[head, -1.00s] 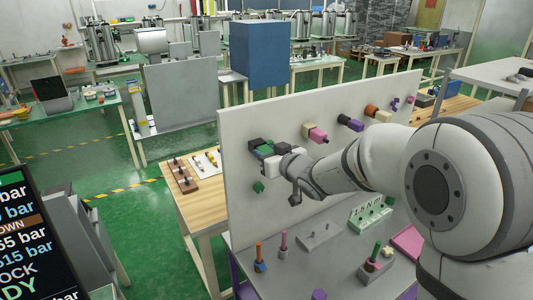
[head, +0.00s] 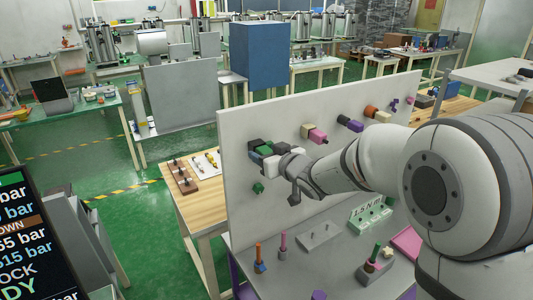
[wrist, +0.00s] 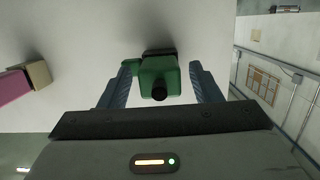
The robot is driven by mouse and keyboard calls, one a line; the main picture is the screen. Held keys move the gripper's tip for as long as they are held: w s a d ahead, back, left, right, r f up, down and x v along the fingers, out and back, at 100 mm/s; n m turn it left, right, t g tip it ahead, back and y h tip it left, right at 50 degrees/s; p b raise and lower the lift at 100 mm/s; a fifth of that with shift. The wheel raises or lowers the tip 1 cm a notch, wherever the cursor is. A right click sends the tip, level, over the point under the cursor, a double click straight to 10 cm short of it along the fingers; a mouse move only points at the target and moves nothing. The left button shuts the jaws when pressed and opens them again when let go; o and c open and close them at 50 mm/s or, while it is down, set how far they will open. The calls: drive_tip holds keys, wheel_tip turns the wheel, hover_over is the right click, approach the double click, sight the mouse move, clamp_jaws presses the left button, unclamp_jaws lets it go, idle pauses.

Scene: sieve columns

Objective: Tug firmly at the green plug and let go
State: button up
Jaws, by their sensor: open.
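The green plug (wrist: 160,78) sits in a dark socket (wrist: 160,53) on the pale upright panel, with a dark round end facing the wrist camera. My gripper (wrist: 162,85) is open, with one finger on each side of the plug. A gap shows between the plug and the right finger; the left finger is close to a green part beside the plug. In the head view the green plug (head: 265,149) shows at the panel's left end, just beyond my gripper (head: 277,158), which partly hides that area.
The upright panel (head: 300,110) also carries pink (head: 317,136), purple (head: 352,125) and orange (head: 371,111) connectors to the right. A small green piece (head: 258,188) is on the panel below my gripper. Pegs and a green block (head: 370,218) stand on the grey bench in front.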

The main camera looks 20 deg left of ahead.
drive_tip(key=s+d+f+m+h+b, duration=0.1)
drive_tip(key=s+d+m+h, duration=0.3)
drive_tip(key=d, duration=0.9)
drive_tip(key=s+d+m+h+b, duration=0.2)
drive_tip(key=s+d+h, duration=0.3)
drive_tip(key=d, duration=0.9)
drive_tip(key=s+d+f+m+g+h, duration=0.1)
drive_tip(key=s+d+f+g, duration=0.1)
drive_tip(key=s, duration=0.4)
drive_tip(key=s+d+f+m+g+h, duration=0.1)
drive_tip(key=s+d+f+g, duration=0.1)
drive_tip(key=s+d, duration=0.2)
drive_tip(key=s+d+f+m+g+h, duration=0.1)
drive_tip(key=s+d+f+m+g, duration=0.1)
drive_tip(key=s, duration=0.8)
drive_tip(key=shift+d+f+g, duration=0.4)
drive_tip(key=shift+d+f, duration=0.15)
drive_tip(key=shift+d, duration=0.05)
